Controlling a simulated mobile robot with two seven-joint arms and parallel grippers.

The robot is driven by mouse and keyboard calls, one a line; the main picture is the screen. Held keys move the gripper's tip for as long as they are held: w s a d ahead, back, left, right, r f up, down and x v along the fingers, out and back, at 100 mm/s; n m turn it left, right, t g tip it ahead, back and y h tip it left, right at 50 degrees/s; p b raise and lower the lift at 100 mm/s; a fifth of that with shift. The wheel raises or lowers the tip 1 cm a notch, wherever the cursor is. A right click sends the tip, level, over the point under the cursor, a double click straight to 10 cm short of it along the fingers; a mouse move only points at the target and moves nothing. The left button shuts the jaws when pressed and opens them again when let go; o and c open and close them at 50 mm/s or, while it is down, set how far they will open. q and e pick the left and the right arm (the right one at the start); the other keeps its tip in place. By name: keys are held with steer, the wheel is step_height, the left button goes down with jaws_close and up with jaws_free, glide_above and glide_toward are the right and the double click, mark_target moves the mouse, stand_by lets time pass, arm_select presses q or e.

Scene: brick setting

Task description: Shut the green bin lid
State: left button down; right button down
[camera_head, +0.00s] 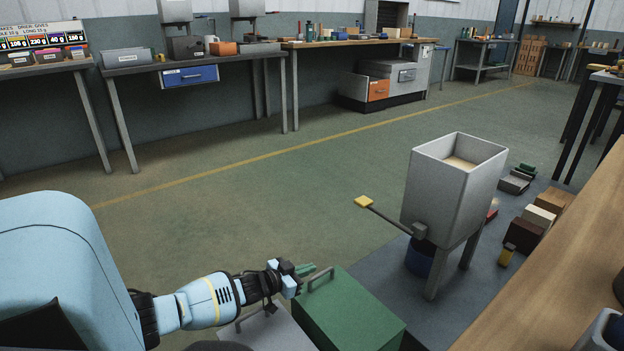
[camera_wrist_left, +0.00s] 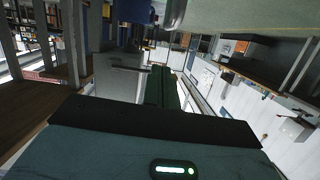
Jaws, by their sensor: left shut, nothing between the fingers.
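The green bin (camera_head: 358,311) is at the bottom centre of the head view, with a bar handle (camera_head: 321,280) on its upper green panel. Its lower part is cut off by the picture edge, and I cannot tell whether the lid lies fully flat. My left gripper (camera_head: 307,269) is just beyond and left of the handle, with its green fingers shut and empty. I cannot tell whether they touch the bin. The shut fingers also show in the wrist view (camera_wrist_left: 165,88). My right gripper is not in view.
A grey bin (camera_head: 275,332) with a handle stands left of the green one, partly under my left arm. A grey hopper (camera_head: 448,190) on legs, with a yellow-tipped lever (camera_head: 363,202), stands behind right. Several small blocks lie farther right beside a wooden worktop (camera_head: 560,275). The floor behind is clear.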

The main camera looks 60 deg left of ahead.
arm_select(q)
steer(key=p+v, duration=0.1)
steer(key=v, duration=0.3)
steer(key=shift+s+r+p, duration=0.1)
steer(key=shift+s+p, duration=0.15)
steer(key=shift+p, duration=0.1)
